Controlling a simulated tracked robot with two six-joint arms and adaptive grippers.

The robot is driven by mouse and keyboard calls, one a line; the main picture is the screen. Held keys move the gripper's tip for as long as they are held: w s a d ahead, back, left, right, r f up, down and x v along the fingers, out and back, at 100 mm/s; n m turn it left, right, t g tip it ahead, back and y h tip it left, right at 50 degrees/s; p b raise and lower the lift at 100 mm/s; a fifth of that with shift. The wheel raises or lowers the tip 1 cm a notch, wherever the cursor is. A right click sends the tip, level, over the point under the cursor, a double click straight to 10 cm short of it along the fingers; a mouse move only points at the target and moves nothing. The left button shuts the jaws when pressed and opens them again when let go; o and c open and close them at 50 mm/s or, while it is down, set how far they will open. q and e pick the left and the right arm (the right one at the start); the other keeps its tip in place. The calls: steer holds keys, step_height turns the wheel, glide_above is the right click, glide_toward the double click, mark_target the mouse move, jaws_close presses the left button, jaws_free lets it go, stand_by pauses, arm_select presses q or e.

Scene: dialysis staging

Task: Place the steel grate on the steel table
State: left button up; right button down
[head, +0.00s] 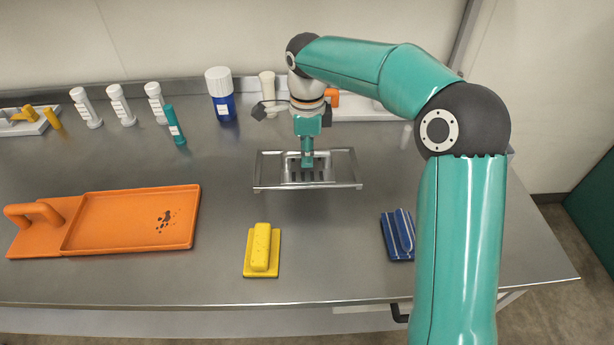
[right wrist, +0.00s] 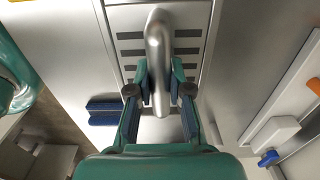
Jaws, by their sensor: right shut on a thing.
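The steel grate (head: 345,168) is a rectangular slotted metal frame in the middle of the head view, over the steel table (head: 335,265). My right gripper (head: 307,163) points down at its centre. In the right wrist view my right gripper (right wrist: 160,92) is shut on the grate's curved handle, and the slotted grate (right wrist: 190,45) lies beyond it. The grate looks about level. I cannot tell for sure whether its underside touches the table or hangs slightly above it. My left gripper is not in view.
An orange tray (head: 125,220) lies at left, a yellow block (head: 262,252) in front, a blue block (head: 398,235) at front right. Bare table lies between the tray and grate.

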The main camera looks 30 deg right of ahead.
steer(key=shift+f, duration=3.45)
steer(key=c, duration=1.1)
jaws_free()
steer(key=shift+f, duration=0.1)
step_height(320, 180, up, 12)
steer(key=shift+r+p, duration=0.15)
steer(key=shift+p, duration=0.3)
steer(key=shift+s, duration=0.1)
